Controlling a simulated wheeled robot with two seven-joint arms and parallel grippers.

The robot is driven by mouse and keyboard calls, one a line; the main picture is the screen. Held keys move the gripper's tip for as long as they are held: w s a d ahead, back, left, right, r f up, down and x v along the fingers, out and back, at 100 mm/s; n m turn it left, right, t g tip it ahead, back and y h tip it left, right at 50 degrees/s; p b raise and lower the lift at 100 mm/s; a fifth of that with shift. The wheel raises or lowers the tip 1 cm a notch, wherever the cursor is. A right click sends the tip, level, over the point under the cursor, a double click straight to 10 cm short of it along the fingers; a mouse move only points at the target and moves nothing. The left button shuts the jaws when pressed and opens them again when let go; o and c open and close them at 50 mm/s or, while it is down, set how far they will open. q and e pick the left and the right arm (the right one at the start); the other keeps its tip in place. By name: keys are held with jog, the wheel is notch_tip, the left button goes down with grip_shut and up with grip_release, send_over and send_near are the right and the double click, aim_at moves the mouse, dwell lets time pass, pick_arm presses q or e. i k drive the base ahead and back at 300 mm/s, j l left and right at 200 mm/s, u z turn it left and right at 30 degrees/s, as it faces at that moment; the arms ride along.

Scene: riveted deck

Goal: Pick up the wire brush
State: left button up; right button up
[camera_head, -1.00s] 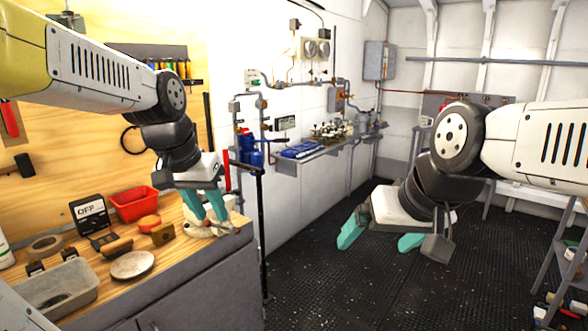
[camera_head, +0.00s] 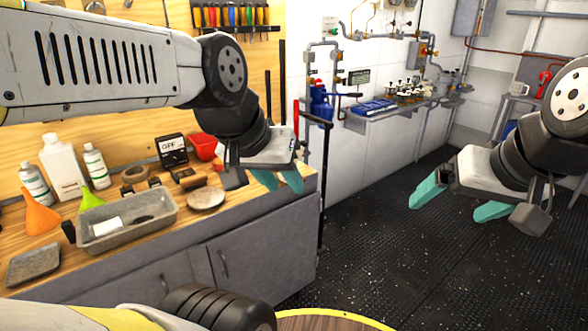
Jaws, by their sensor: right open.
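I cannot pick out the wire brush for certain. A small brown piece (camera_head: 192,182) lies on the wooden bench (camera_head: 250,200) behind a round pale disc (camera_head: 206,198), but its kind is too small to tell. My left gripper (camera_head: 278,181) is over the bench's right end, its teal fingers pointing down. A gap shows between them, but whether something is held there is unclear. My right gripper (camera_head: 459,201) is open and empty above the dark floor, well right of the bench.
A dark upright post (camera_head: 325,190) stands at the bench's right end. The floor (camera_head: 400,260) beyond is clear.

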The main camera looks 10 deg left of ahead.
aim_at(193, 182)
jog(key=u, duration=1.4)
jog(key=i+l+u, duration=0.3)
jog(key=i+l, duration=0.9)
jog(key=l, duration=0.1)
